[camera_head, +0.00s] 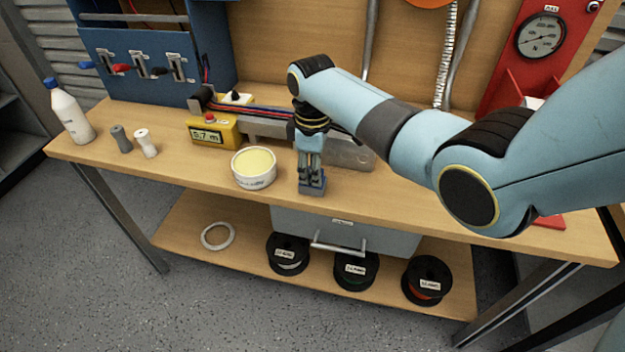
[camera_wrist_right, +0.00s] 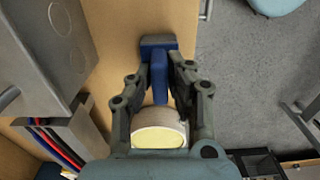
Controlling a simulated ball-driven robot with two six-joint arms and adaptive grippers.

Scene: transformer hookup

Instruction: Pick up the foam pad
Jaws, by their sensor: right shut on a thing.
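The foam pad (camera_head: 313,188) is a small blue-grey block at the front of the bench, just right of a round tub. In the right wrist view the foam pad (camera_wrist_right: 159,74) shows a blue upright part and a wider, darker blue foot. My right gripper (camera_head: 311,172) points down over it, with its fingers shut on the blue upright part. I cannot tell whether the foot touches the bench top. My left gripper is not in view.
A white tub (camera_head: 253,180) with pale yellow contents stands close left of the gripper. Behind are a yellow meter (camera_head: 207,133) and a grey metal box (camera_head: 350,153). A white bottle (camera_head: 70,115) and two small spools stand left. Reels (camera_head: 355,270) lie on the lower shelf.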

